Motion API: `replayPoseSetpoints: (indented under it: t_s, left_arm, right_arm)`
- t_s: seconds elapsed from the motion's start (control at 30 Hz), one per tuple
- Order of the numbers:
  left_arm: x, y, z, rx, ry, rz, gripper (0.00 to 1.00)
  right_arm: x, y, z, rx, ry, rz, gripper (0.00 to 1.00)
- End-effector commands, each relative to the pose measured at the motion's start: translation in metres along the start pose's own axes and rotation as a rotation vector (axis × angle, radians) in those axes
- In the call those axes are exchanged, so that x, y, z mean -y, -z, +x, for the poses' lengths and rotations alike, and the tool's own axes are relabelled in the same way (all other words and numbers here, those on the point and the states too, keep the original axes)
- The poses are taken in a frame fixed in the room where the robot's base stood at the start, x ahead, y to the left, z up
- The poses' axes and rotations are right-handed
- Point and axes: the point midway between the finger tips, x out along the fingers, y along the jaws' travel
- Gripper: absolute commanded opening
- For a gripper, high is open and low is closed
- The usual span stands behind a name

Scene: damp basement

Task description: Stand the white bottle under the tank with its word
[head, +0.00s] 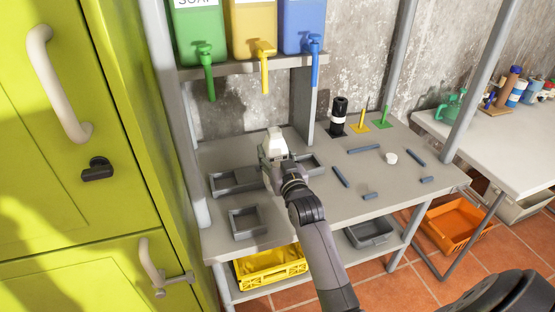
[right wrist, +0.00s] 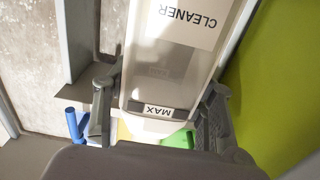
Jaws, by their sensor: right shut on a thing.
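The white bottle (head: 275,143) is in my right gripper (head: 274,158), above or on the grey bench, below the yellow tank; I cannot tell if its base touches. In the right wrist view the bottle (right wrist: 165,75) fills the space between the fingers (right wrist: 160,108) and shows the words CLEANER and MAX upside down. A green tank (head: 198,30) marked SOAP, a yellow tank (head: 252,32) and a blue tank (head: 302,30) hang in a row, each with a tap. The words on the yellow and blue tanks are out of frame. My left gripper is not in view.
Grey open trays (head: 248,222) sit on the bench (head: 330,207). An upright grey panel (head: 304,103) stands right of the bottle. A green cabinet (head: 80,150) borders the left side.

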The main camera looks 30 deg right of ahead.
Motion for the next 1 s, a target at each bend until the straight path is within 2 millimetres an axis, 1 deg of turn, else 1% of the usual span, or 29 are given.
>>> replayPoseSetpoints:
  t_s: [0.1,1.0]
  left_arm:
    - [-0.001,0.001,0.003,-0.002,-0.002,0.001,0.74]
    - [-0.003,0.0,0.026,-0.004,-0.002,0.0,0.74]
  right_arm:
    - [0.0,0.001,0.01,-0.004,0.0,0.0,0.14]
    - [0.0,0.0,0.082,-0.005,0.0,0.0,0.14]
